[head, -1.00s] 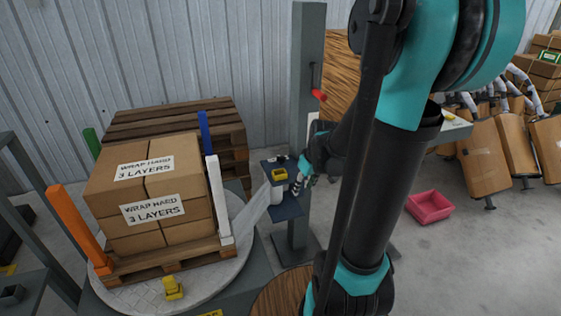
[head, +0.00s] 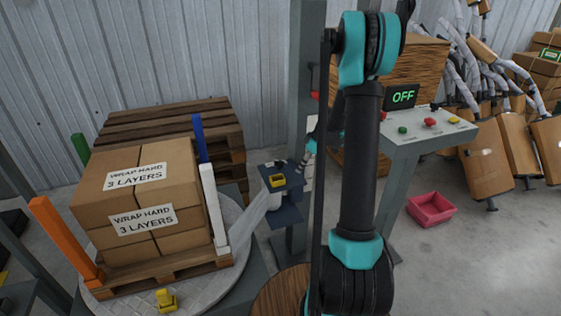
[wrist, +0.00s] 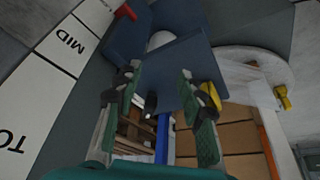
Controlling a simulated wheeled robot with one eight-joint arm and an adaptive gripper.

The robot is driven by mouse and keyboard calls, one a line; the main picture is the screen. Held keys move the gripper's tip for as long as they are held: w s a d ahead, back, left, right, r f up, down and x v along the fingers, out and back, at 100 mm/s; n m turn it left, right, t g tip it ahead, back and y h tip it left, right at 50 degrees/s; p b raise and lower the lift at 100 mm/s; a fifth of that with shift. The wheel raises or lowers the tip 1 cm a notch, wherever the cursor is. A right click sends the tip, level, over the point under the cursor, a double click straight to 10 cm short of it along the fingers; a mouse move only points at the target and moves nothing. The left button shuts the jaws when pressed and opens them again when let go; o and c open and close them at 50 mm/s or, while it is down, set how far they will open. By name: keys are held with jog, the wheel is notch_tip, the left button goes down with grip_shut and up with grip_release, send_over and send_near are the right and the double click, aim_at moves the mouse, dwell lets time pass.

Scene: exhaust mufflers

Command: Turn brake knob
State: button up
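The film carriage (head: 283,205) is a dark blue bracket on the grey mast, holding a pale film roll with a yellow block (head: 277,181) on it. In the wrist view, the carriage's blue plate (wrist: 178,68) lies just beyond my gripper (wrist: 160,78). The gripper is open and empty, its two green-padded fingers well apart. A small dark knob-like part with a pale tip (wrist: 150,103) shows between the fingers, apart from both. I cannot tell for sure that it is the brake knob. In the head view, my arm hides much of the gripper.
Wrapped boxes (head: 140,205) stand on a pallet on the round turntable (head: 205,284), left of the carriage. A control panel (head: 425,128) with an OFF display (head: 403,96) stands right of my arm. A pink bin (head: 431,209) lies on open floor.

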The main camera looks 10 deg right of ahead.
aim_at(280, 161)
jog(key=w+a, duration=0.3)
jog(key=a, duration=0.2)
jog(key=w+a, duration=0.2)
jog(key=a, duration=0.1)
jog(key=shift+w+a, duration=0.2)
jog(key=shift+w, duration=0.1)
jog(key=shift+a+f, duration=0.1)
jog(key=shift+f, duration=0.45)
grip_shut()
